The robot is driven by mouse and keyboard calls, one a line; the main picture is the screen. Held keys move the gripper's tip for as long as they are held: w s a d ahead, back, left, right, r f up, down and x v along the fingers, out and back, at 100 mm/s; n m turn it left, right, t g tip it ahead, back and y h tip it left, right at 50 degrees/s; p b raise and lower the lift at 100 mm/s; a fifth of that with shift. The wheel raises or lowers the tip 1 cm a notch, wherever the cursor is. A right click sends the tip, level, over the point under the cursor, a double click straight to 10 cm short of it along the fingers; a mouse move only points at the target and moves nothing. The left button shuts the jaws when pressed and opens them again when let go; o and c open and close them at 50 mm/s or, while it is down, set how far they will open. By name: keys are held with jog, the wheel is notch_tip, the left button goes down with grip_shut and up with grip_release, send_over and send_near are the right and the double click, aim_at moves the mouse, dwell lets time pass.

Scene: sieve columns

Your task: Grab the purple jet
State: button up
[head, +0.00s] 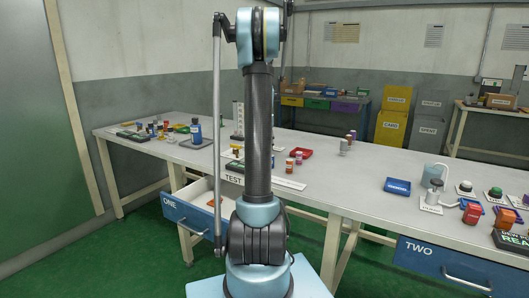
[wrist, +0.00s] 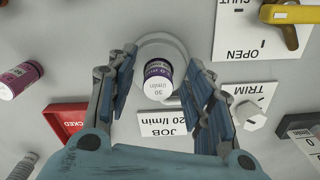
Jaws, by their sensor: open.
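In the wrist view, a small upright cylinder with a dark purple band and a white face marked "30 l/min" (wrist: 158,80) stands on a round pale base. My gripper (wrist: 162,88) is open, with one finger on each side of it; I cannot tell whether either finger touches it. A second, magenta-purple cylinder (wrist: 19,80) lies or stands at the left edge, outside the fingers. My gripper is out of the head view.
A "JOB 20 l/min" card (wrist: 170,122), a red tray (wrist: 66,121), a "TRIM" card with a hexagonal knob (wrist: 250,115) and a yellow handle (wrist: 287,14) surround the fingers. The long bench (head: 340,171) has an open drawer "ONE" (head: 190,216) below.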

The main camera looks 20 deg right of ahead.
jog(key=shift+c, duration=0.2)
grip_shut()
